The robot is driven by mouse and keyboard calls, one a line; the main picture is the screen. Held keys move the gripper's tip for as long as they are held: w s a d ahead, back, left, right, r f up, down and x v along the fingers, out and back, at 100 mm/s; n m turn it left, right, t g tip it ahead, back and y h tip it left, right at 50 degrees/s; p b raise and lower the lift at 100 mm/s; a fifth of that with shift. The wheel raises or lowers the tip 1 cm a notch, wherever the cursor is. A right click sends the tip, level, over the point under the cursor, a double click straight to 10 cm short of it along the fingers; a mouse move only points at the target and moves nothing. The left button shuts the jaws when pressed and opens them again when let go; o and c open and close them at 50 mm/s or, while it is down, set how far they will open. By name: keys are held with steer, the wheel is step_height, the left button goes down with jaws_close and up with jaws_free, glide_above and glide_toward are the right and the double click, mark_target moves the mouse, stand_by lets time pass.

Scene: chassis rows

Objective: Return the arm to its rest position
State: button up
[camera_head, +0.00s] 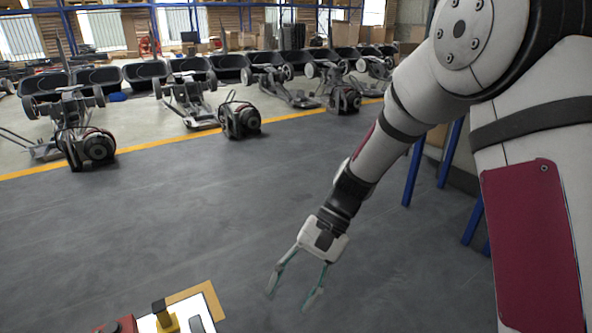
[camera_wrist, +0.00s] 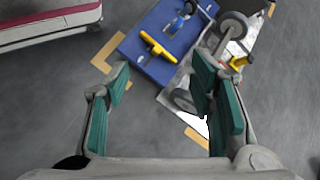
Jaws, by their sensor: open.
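My gripper (camera_head: 292,290) is open and empty. In the head view my white and grey arm comes down from the upper right, and the gripper points down over bare grey floor. The gripper also shows in the wrist view (camera_wrist: 160,105), with its green-padded fingers spread apart. Below and beyond the fingers in the wrist view is a blue surface (camera_wrist: 152,66) with a yellow-handled object (camera_wrist: 158,45) on it. Nothing is between the fingertips that I can see as held.
In the wrist view, a wheeled metal part (camera_wrist: 234,25) lies beside the blue surface. In the head view, a low platform with a yellow part (camera_head: 168,322) is at the bottom left. Blue posts (camera_head: 413,172) stand right.

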steer(key=s+d+r+n+t+h, duration=0.1)
steer(key=s+d+r+h, duration=0.1)
steer(key=s+d+r, duration=0.45)
steer(key=s+d+r+n+t+h, duration=0.1)
steer(key=s+d+r+t+h, duration=0.15)
steer(key=s+d+r, duration=0.4)
steer(key=s+d+r+n+t+h, duration=0.1)
steer(key=s+d+r+t+h, duration=0.15)
steer(key=s+d, duration=0.7)
step_height(320, 180, up, 38)
steer(key=s+a+t+p, duration=0.2)
steer(key=t+p, duration=0.2)
steer(key=p, duration=3.2)
steer(key=shift+a+r+y, duration=0.15)
steer(key=shift+a+y, duration=0.15)
